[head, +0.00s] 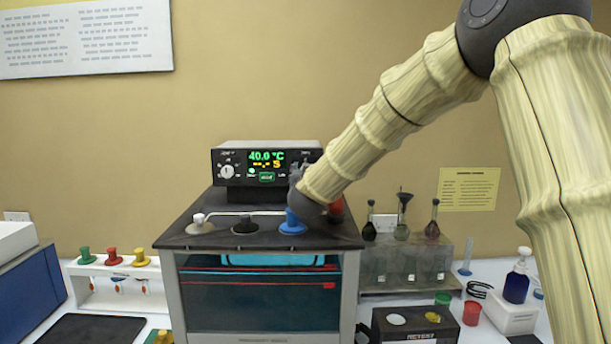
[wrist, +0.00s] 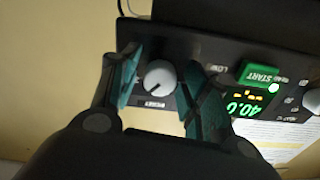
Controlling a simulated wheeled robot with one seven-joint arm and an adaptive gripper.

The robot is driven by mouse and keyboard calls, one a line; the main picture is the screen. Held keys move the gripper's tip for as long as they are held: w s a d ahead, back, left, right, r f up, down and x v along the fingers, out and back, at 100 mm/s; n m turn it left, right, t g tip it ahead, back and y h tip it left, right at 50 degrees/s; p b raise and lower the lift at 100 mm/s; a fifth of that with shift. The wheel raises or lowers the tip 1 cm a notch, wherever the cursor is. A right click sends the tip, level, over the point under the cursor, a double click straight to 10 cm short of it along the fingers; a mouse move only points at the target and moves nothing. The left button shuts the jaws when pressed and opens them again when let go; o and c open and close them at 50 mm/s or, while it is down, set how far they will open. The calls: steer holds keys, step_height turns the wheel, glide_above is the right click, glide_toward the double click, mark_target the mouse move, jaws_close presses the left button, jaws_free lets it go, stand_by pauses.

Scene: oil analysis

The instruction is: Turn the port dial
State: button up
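The grey round dial (wrist: 160,77) with a pointer line is on the black control panel (wrist: 225,65) in the wrist view. I take it as the port dial, at the panel's right end in the head view, where my arm hides it. My gripper (wrist: 165,62) is open, with one teal-padded finger on each side of the dial. Small gaps show between the fingers and the dial; contact is not visible. In the head view my gripper (head: 297,177) shows only in part, in front of the panel (head: 240,178).
A second dial (head: 227,171) is at the panel's left. The green START button (wrist: 258,75) and lit display (head: 266,156) lie between the dials. Below are white, black and blue knobs (head: 292,222) on the bath top. Glass flasks (head: 402,215) stand at right.

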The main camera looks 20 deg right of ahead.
stand_by(0.3)
steer(key=v, duration=1.2)
steer(key=shift+a, duration=0.1)
